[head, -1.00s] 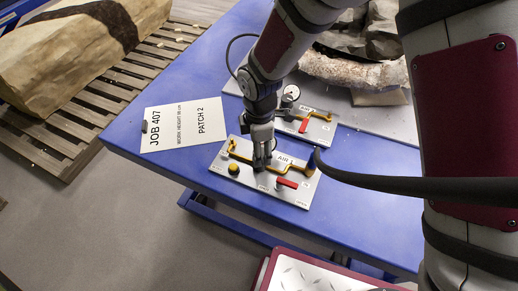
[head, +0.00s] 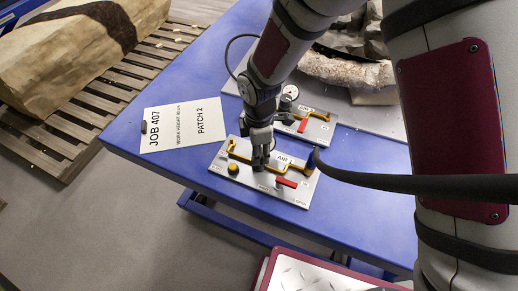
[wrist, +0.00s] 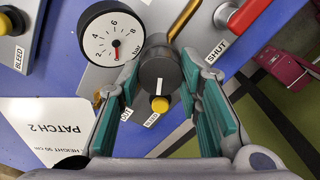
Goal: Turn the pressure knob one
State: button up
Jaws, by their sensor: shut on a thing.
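The AIR 1 panel (head: 297,197) lies on the blue table, with a yellow pipe, a red lever (head: 287,183) and a yellow bleed button (head: 233,169). My gripper (head: 260,165) points down over its middle and hides the knob in the head view. In the wrist view the dark round pressure knob (wrist: 158,72) sits between my teal-padded fingers (wrist: 158,82), which are shut on it. Its white pointer line is toward the bottom of the picture, at the yellow bleed button (wrist: 160,104). The gauge (wrist: 112,42) beside it has a red needle pointing down.
A second panel (head: 318,136) with its own gauge (head: 289,93) stands behind. A JOB 407 card (head: 180,124) lies to the left on the table (head: 365,205). A dark cable or hose (head: 400,182) crosses at right. A pallet with a stone block (head: 80,50) is at far left.

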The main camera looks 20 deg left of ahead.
jog(key=m, duration=0.5)
jog(key=shift+m+p, duration=0.3)
jog(key=m+p, duration=0.1)
jog(key=m, duration=0.5)
jog(key=shift+s+m, duration=0.1)
jog(key=shift+m, duration=0.2)
jog(key=m+p, duration=0.2)
jog(key=m, duration=0.4)
jog(key=m+p, duration=0.1)
jog(key=m, duration=0.4)
jog(key=shift+p, duration=0.35)
jog(key=o, duration=1.2)
jog(key=shift+c, duration=0.2)
